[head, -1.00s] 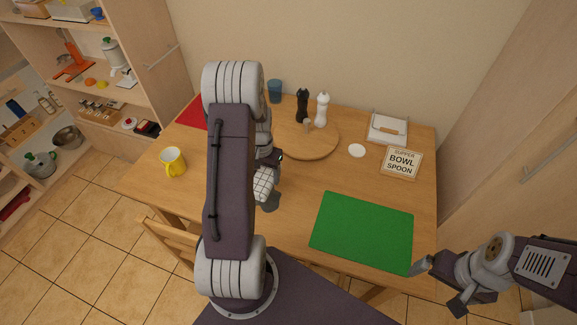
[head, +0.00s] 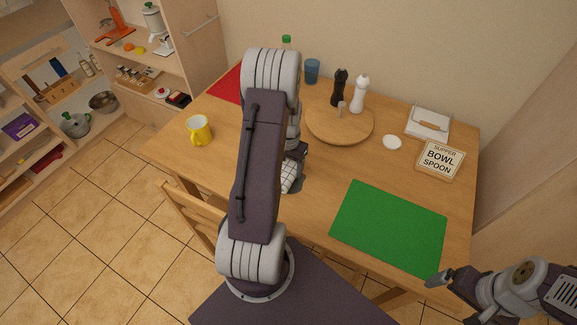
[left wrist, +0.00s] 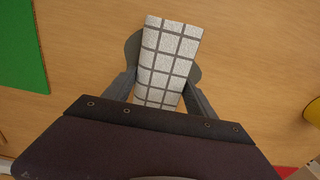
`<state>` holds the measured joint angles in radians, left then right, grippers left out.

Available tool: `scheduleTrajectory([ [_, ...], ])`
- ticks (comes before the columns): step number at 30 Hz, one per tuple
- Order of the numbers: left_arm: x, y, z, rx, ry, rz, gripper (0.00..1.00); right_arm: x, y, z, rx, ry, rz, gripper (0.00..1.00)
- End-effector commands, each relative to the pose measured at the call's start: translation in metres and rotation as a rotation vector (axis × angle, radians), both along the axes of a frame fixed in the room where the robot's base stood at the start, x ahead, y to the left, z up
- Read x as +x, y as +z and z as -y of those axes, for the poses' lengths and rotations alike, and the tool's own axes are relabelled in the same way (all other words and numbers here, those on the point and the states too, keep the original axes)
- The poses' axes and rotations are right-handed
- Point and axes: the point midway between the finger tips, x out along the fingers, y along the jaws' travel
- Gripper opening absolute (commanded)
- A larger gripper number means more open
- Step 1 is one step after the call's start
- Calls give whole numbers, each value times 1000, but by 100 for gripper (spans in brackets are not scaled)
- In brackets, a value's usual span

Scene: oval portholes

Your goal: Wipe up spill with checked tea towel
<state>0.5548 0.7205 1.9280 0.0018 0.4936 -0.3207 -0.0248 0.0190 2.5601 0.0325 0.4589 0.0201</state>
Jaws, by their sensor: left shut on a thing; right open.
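The checked tea towel (head: 288,176), white with grey lines, is at the near middle of the table. My left gripper (left wrist: 160,78) is shut on it, with one finger on each side in the left wrist view. A dark grey patch, which looks like the spill (head: 298,184), shows beside the towel. In the left wrist view the spill (left wrist: 132,50) shows on both sides of the towel, which hides its middle. I cannot tell whether the towel touches it. My left arm hides part of the table. My right gripper (head: 459,297) is open and empty beyond the front right table edge.
A green mat (head: 390,228) lies right of the towel, a yellow mug (head: 199,130) stands left. Behind are a round board (head: 345,138), dark and white mills, a blue cup (head: 312,71), a white disc (head: 392,142) and a sign (head: 440,159). A chair (head: 195,210) stands in front.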

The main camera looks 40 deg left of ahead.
Motion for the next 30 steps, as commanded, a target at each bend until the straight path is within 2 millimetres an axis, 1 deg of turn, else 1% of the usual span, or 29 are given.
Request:
scheduleTrajectory([
  [1, 0, -4, 0, 0, 0, 0, 32, 0, -4, 0, 0, 0, 0, 95],
  [17, 0, -2, 0, 0, 0, 1, 32, 0, -2, 0, 0, 0, 0, 95],
  [30, 0, -10, 0, 0, 0, 0, 32, 0, -7, 0, 0, 0, 0, 95],
])
